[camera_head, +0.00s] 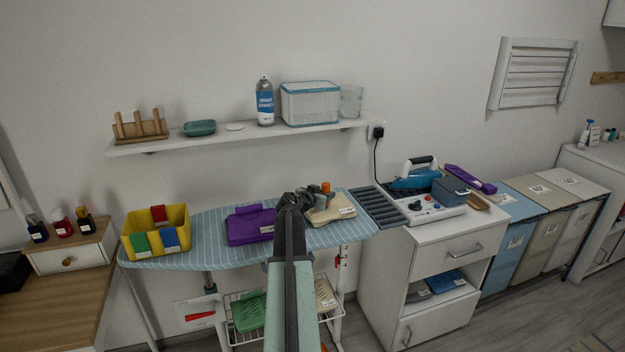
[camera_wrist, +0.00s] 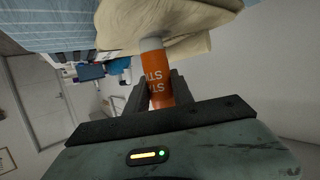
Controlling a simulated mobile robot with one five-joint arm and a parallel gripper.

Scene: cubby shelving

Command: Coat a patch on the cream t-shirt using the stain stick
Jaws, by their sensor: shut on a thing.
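The cream t-shirt (camera_head: 334,210) lies folded on the blue striped ironing board, right of a folded purple garment. It fills the upper part of the wrist view (camera_wrist: 185,30). My gripper (camera_head: 305,196) is shut on an orange stain stick (camera_wrist: 160,88) with white lettering. Its pale end points at the t-shirt and appears to touch or nearly touch its near edge; I cannot tell which. In the head view the stick's orange top (camera_head: 326,186) shows above the shirt. My arm hides part of the board and the shirt's left side.
The ironing board (camera_head: 200,228) also holds a purple garment (camera_head: 250,226) and a yellow bin (camera_head: 134,224). At right, a cabinet carries an iron (camera_head: 412,176). A wall shelf (camera_head: 215,138) with a spray can (camera_head: 265,102) hangs above the board.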

